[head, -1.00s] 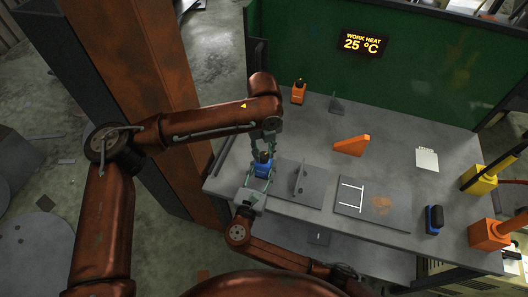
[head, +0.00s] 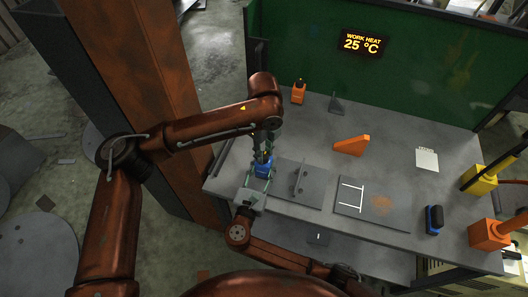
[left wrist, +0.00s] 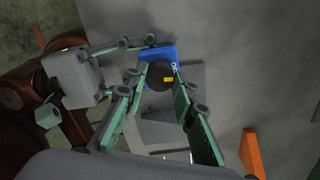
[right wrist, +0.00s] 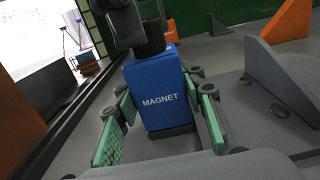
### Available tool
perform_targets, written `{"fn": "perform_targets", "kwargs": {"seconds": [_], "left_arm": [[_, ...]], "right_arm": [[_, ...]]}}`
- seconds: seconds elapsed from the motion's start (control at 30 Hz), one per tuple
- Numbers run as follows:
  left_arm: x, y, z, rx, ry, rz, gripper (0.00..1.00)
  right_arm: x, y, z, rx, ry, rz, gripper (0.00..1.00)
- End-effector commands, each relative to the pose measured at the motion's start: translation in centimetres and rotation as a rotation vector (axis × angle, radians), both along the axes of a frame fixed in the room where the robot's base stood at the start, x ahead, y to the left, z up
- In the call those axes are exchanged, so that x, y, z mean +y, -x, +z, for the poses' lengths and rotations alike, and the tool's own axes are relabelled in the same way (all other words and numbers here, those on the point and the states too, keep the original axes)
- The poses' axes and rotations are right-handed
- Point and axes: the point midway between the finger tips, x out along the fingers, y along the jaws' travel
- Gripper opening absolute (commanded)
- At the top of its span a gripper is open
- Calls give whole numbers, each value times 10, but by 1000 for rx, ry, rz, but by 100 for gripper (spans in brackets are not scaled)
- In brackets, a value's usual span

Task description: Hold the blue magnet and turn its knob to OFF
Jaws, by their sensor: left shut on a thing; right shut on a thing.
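The blue magnet (head: 263,171) stands upright near the front left of the bench. Its blue body (right wrist: 158,90) bears the word MAGNET in the right wrist view. My right gripper (head: 258,182) is shut on the magnet's body from the front, one finger on each side. The black knob (left wrist: 158,78) with a yellow mark is on top of the magnet. My left gripper (head: 264,152) is shut on the knob from above; its fingers (left wrist: 162,88) lie on either side of it. A label beside the knob is partly covered, with only part of its lettering showing.
A grey plate with an upright bracket (head: 299,180) lies just right of the magnet. An orange wedge (head: 352,145), an orange block (head: 299,92) and a second blue block (head: 433,220) are farther off. The bench's left edge is close to the magnet.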

Motion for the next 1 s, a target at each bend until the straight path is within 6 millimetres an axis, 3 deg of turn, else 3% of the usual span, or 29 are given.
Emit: {"fn": "perform_targets", "kwargs": {"seconds": [0.3, 0.8, 0.83, 1.0], "left_arm": [[-2, 0, 1, -1, 5, 119, 0], [-2, 0, 1, -1, 5, 139, 0], [-2, 0, 1, -2, 5, 139, 26], [-2, 0, 1, -1, 3, 138, 37]], "right_arm": [[1, 0, 0, 0, 1, 2, 0], [1, 0, 0, 0, 1, 3, 0], [1, 0, 0, 0, 1, 3, 0], [1, 0, 0, 0, 0, 3, 0]]}}
